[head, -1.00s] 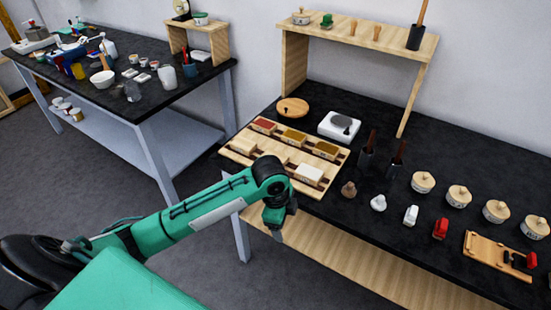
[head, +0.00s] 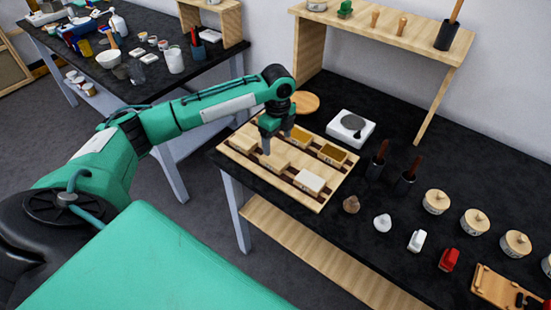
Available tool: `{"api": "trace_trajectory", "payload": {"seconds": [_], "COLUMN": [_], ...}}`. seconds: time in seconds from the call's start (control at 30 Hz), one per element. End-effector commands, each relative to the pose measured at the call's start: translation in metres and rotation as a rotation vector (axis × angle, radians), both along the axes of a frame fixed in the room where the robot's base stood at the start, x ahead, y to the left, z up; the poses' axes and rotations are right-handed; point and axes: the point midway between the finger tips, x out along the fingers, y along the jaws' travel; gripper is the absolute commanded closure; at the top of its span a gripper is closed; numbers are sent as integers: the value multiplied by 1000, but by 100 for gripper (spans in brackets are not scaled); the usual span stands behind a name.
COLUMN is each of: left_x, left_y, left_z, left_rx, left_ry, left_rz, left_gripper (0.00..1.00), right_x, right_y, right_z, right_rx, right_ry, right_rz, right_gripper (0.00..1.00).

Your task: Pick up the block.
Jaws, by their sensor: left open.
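A wooden tray (head: 321,202) on the dark bench holds several blocks. The frames do not tell which one the task means. My left gripper (head: 267,148) points down over the left-middle part of the tray, open, close to the middle pale block; contact cannot be told. It hides the spot where a red block sat. My right gripper is not in view.
A white scale (head: 351,129) and a round wooden board (head: 304,102) stand behind the tray. Dark holders with brown handles (head: 378,162), small figures and lidded jars (head: 437,201) stand to the right. A wooden shelf (head: 385,35) rises at the back.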

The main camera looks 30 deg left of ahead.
Motion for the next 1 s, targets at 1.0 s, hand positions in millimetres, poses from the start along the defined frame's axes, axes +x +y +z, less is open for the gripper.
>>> {"api": "trace_trajectory", "payload": {"seconds": [1.0], "left_x": [-2], "left_y": [-2], "left_z": [-90], "left_rx": [0], "left_ry": [-2], "left_rz": [0], "left_gripper": [30], "right_x": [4], "right_y": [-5], "right_z": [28], "right_rx": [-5], "right_ry": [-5], "right_rz": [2], "right_gripper": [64]}}
